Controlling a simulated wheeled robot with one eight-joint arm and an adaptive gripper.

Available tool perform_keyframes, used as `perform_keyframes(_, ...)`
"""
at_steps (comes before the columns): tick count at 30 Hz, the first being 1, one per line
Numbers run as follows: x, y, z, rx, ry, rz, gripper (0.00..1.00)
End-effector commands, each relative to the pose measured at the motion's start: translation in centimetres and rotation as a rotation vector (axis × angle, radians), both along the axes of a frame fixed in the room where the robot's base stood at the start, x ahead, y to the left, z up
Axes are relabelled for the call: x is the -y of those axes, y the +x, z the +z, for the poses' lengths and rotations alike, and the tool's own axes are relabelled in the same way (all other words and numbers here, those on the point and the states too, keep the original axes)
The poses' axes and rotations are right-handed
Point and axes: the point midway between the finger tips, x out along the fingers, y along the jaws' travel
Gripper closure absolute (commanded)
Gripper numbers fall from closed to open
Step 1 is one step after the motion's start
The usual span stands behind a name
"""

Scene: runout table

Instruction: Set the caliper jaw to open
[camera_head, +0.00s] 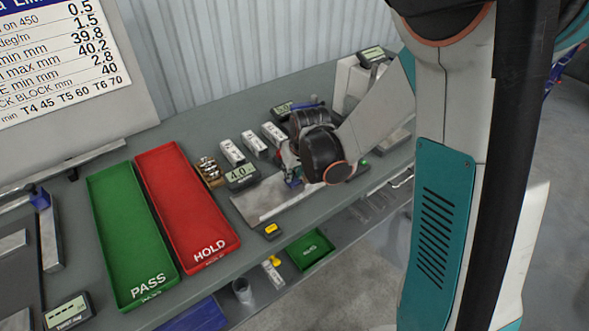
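My gripper (290,172) is low over the workbench, right of the red tray, beside a row of small white blocks. My dark wrist covers much of it, so its fingers are hard to make out and I cannot tell whether it holds anything. I cannot pick out the caliper jaw for certain; my wrist and arm hide part of this area. A small dark readout (241,175) showing about 4.0 lies just left of my gripper. Another readout (284,108) sits behind my wrist, near a blue part.
A green PASS tray (135,240) and red HOLD tray (190,205) lie left on the bench. Small white blocks (232,152) stand behind the readout. A pale flat plate (258,205) lies near the front edge. A lower shelf holds a small green bin (310,249).

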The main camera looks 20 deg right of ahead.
Motion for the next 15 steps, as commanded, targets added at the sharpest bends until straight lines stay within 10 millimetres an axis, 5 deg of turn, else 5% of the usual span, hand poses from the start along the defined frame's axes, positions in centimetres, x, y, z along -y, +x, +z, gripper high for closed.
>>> perform_keyframes(9, -6.7, -2.1, -0.1, 0.0, 0.001, 0.007, 1.0)
perform_keyframes(15, -9.1, -2.9, 0.0, 0.0, 0.002, 0.003, 1.0)
